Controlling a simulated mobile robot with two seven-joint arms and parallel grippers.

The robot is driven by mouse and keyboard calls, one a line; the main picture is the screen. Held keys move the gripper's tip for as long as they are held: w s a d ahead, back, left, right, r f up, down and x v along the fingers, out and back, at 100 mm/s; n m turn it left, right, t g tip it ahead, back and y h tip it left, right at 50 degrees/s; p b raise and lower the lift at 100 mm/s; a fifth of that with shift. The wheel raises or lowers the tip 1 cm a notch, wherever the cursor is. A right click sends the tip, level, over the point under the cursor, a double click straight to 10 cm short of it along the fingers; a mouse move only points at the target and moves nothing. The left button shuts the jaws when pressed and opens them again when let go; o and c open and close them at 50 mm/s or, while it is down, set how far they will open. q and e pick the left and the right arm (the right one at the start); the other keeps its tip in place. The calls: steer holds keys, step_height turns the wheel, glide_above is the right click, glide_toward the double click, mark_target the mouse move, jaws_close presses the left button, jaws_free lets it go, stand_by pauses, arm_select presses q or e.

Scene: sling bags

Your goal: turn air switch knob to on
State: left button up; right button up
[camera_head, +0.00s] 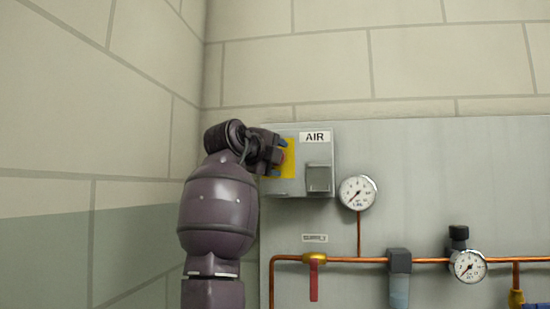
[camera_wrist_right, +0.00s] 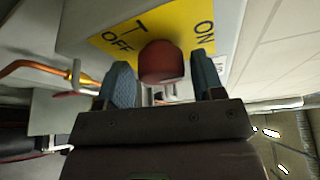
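The air switch is a grey box (camera_head: 320,155) labelled AIR, with a yellow plate (camera_head: 289,160) on its left part. In the right wrist view the yellow plate (camera_wrist_right: 195,38) reads OFF on the left and ON on the right. The red knob (camera_wrist_right: 162,62) stands out from it. My right gripper (camera_wrist_right: 165,80) is open, its blue fingers on either side of the knob, with a slim gap at the right finger. In the head view my right gripper (camera_head: 275,156) is at the plate and mostly hides the knob. The knob's setting is unclear. My left gripper is out of view.
A grey panel (camera_head: 440,170) carries the box, gauges (camera_head: 357,192) (camera_head: 468,266), copper pipe (camera_head: 370,260) and a red-handled valve (camera_head: 314,280) below. A brick wall (camera_head: 100,100) stands close on the left. A grey cover (camera_head: 319,178) is right of the plate.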

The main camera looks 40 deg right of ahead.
steer(key=shift+o, duration=0.4)
steer(key=shift+r, duration=0.1)
steer(key=shift+a, duration=0.1)
steer(key=f+v, duration=0.1)
steer(key=v, duration=0.9)
steer(key=shift+a+r+p, duration=0.35)
steer(key=shift+r+p, duration=0.05)
steer(key=shift+r, duration=0.1)
